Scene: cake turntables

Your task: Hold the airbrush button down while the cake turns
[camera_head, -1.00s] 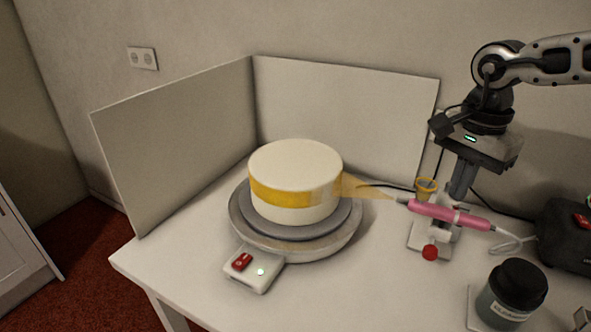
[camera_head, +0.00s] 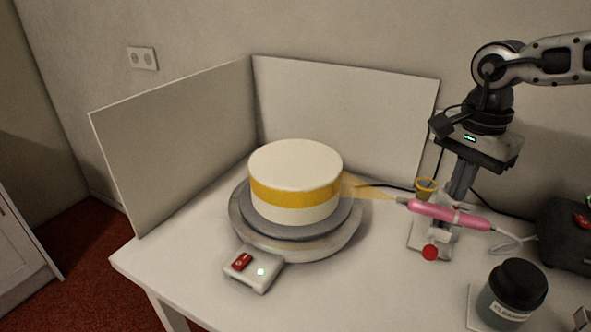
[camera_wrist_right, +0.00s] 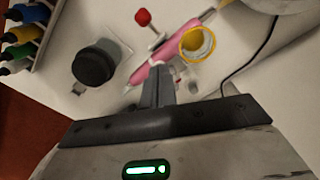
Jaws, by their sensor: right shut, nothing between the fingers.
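The white cake (camera_head: 296,165) stands on the grey round turntable (camera_head: 250,228), with a yellow band around the visible side. The pink airbrush (camera_head: 445,214) sits in a stand (camera_head: 418,240) to the right, its nozzle towards the cake. A yellow spray cone (camera_head: 365,190) runs from nozzle to cake. My right gripper (camera_head: 460,194) is shut and empty, pointing down with its fingertips at the top of the airbrush. In the right wrist view, the fingertips (camera_wrist_right: 158,88) overlap the pink body (camera_wrist_right: 168,52). The button is hidden there, so contact cannot be told. My left gripper is out of view.
Grey panels (camera_head: 345,110) stand behind the cake. A yellow-rimmed cup (camera_head: 426,185) is by the airbrush. A dark-lidded jar (camera_head: 512,295) and a black case (camera_head: 565,235) are right.

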